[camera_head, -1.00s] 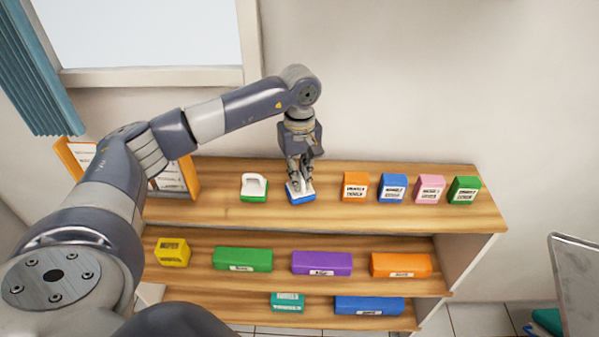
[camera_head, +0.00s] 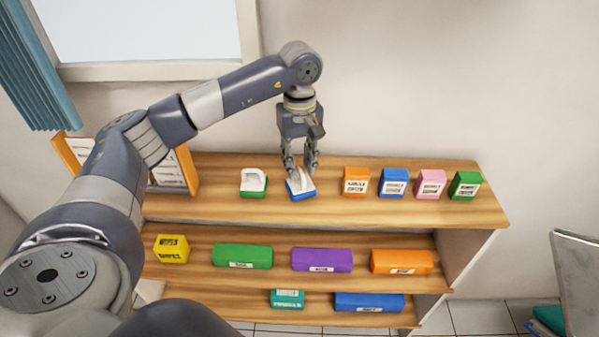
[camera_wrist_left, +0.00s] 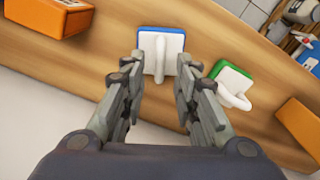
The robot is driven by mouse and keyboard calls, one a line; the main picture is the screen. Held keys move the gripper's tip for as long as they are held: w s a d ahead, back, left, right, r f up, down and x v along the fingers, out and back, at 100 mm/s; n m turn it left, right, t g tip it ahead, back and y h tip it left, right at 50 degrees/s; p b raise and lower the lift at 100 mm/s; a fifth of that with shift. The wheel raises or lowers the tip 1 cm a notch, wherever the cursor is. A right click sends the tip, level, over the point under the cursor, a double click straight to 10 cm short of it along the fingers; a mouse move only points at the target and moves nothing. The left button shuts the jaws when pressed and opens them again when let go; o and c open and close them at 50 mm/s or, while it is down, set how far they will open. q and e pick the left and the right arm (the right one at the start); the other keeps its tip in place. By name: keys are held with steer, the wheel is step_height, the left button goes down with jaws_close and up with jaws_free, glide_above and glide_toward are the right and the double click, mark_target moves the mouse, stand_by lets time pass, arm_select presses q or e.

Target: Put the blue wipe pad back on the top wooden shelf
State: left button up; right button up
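The blue wipe pad (camera_head: 303,194), a blue base with a white top and handle, rests on the top wooden shelf (camera_head: 225,212). In the left wrist view the blue wipe pad (camera_wrist_left: 172,42) lies just beyond my fingertips, its white handle between them. My left gripper (camera_head: 300,172) is open above the pad, its fingers spread to either side of the handle and apart from it. The left gripper also shows in the left wrist view (camera_wrist_left: 160,72). My right gripper is not in view.
A green wipe pad (camera_head: 254,183) stands left of the blue one. Orange (camera_head: 356,182), blue, pink and green boxes line the shelf to the right. Lower shelves hold several boxes, including a purple one (camera_head: 322,260). A wooden frame (camera_head: 187,168) stands at the shelf's left end.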

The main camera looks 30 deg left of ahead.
mark_target(300, 169)
arm_select(q)
step_height(300, 169, up, 9)
steer(key=b, duration=0.1)
stand_by(0.7)
